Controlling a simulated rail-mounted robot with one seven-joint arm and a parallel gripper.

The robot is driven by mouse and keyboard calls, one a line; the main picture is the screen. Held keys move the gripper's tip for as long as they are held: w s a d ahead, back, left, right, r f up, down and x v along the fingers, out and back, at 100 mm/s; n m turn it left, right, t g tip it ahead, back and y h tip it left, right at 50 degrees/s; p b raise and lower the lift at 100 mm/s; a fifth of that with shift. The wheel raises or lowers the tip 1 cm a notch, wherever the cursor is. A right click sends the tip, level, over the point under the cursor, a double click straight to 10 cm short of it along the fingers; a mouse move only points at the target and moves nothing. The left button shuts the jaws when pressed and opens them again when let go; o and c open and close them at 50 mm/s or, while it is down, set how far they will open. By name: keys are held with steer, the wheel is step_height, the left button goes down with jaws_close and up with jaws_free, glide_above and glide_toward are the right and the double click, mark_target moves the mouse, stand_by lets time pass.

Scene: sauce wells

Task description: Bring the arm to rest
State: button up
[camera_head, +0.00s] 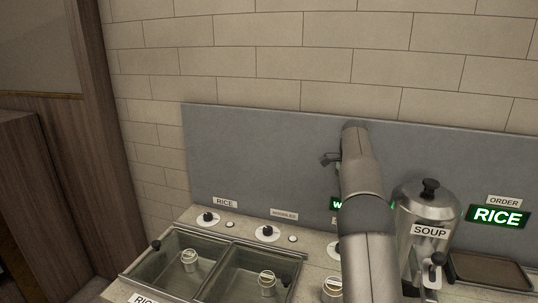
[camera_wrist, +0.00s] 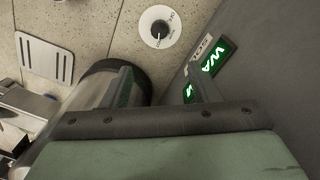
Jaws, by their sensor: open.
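My arm reaches up from the bottom of the head view, its end near the grey back panel (camera_head: 260,160). My gripper (camera_head: 328,160) shows small and dark at the left of the arm's end. In the wrist view my gripper (camera_wrist: 163,88) has its two fingers spread apart with nothing between them. A metal soup pot (camera_head: 428,205) with a black lid knob stands right of the arm. A rounded metal body, which looks like this pot, is close beside the left finger in the wrist view (camera_wrist: 85,95). The arm hides part of the counter and a green lit sign (camera_head: 338,203).
Sunken wells (camera_head: 240,242) with metal canisters (camera_head: 189,260) lie at the left. Dials (camera_head: 267,232) line the counter behind them; one shows in the wrist view (camera_wrist: 160,27). A brown tray (camera_head: 488,270) and a lit RICE sign (camera_head: 497,216) are at the right. Tiled wall rises behind.

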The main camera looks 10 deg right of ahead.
steer(key=s+a+r+n, duration=0.2)
steer(key=s+a+n, duration=0.4)
steer(key=s, duration=0.4)
steer(key=s+a+r+n, duration=0.1)
steer(key=s+a+n, duration=0.2)
steer(key=s+a, duration=0.55)
steer(key=s+a+f+n, duration=0.1)
steer(key=s+f+n, duration=0.1)
steer(key=s, duration=0.5)
steer(key=s+a+f+n, duration=0.2)
steer(key=s+f+n, duration=0.1)
steer(key=s, duration=0.5)
steer(key=s+a+f+n+t, duration=0.1)
steer(key=s+a+f+n, duration=0.1)
steer(key=s, duration=0.6)
step_height(320, 180, down, 2)
steer(key=shift+a+f+n, duration=0.1)
steer(key=shift+a+n, duration=0.15)
steer(key=shift+n, duration=0.45)
